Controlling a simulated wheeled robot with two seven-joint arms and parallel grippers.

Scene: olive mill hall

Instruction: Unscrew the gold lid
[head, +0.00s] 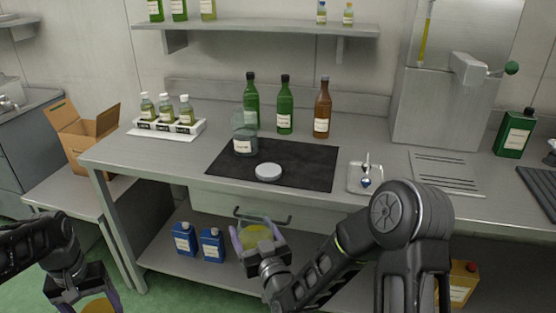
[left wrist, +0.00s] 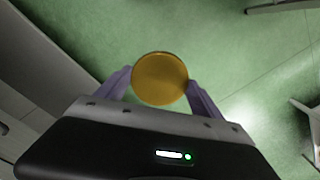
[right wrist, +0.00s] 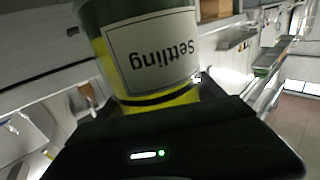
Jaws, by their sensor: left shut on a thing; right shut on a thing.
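The gold lid (left wrist: 160,78) is a round disc between the purple fingers of my left gripper (left wrist: 160,90). The left gripper is shut on it, low over the green floor. In the head view the lid (head: 98,306) is cut by the bottom edge. My right gripper (head: 256,240) is shut on a jar (head: 257,232) with yellow contents, in front of the bench. In the right wrist view the jar (right wrist: 150,50) has a white label reading "Settling", upside down in the picture. The lid and the jar are apart, in different grippers.
A dark mat (head: 310,165) on the steel bench (head: 225,190) holds another jar (head: 243,143) and a pale round lid (head: 268,172). Bottles (head: 285,105) stand behind. A white rack (head: 140,130) with small bottles and a small steel tray (head: 356,184) flank the mat.

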